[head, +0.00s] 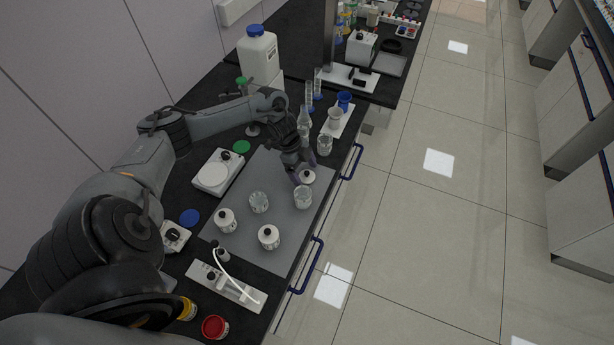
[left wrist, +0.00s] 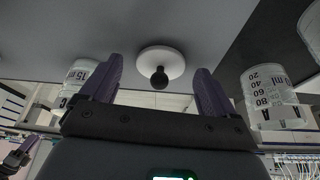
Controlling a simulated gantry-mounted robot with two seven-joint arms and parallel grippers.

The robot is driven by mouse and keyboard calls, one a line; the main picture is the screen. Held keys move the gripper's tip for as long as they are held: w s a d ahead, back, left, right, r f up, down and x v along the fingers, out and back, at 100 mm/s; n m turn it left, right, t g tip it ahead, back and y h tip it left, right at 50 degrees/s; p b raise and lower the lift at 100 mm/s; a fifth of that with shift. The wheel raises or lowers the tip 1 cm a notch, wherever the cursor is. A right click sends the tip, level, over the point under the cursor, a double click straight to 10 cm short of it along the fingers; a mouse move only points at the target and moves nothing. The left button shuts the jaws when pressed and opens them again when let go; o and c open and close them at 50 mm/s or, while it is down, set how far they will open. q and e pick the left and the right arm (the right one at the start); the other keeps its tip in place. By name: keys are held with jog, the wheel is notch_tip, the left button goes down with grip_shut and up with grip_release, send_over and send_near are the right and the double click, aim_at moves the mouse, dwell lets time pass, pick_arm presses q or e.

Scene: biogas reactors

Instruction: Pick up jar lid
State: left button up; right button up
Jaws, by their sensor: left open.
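A white jar lid with a black knob (head: 308,177) lies on the grey mat (head: 283,168) near its right edge. My left gripper (head: 298,174) is open, with its fingertips low beside the lid. In the left wrist view the lid (left wrist: 161,66) shows between the two purple fingers of the left gripper (left wrist: 160,88), with no clear contact. Two open glass jars (head: 303,198) (head: 259,203) stand on the mat. Two lidded jars (head: 225,220) (head: 268,237) stand nearer. A purple-fingered part, likely my right gripper (left wrist: 18,156), shows small at the left wrist view's lower left.
A white scale (head: 213,174) stands left of the mat. Glassware including a beaker (head: 325,145) stands beyond it. A white stand with a cable (head: 228,284) and a red-capped jar (head: 214,327) are in front. The bench edge with blue handles (head: 306,265) runs along the right.

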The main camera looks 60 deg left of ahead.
pick_arm(q)
jog(key=shift+f, duration=0.2)
jog(key=shift+c, duration=0.3)
jog(key=c, duration=1.1)
jog(key=shift+o, duration=0.2)
jog(key=shift+r, duration=0.1)
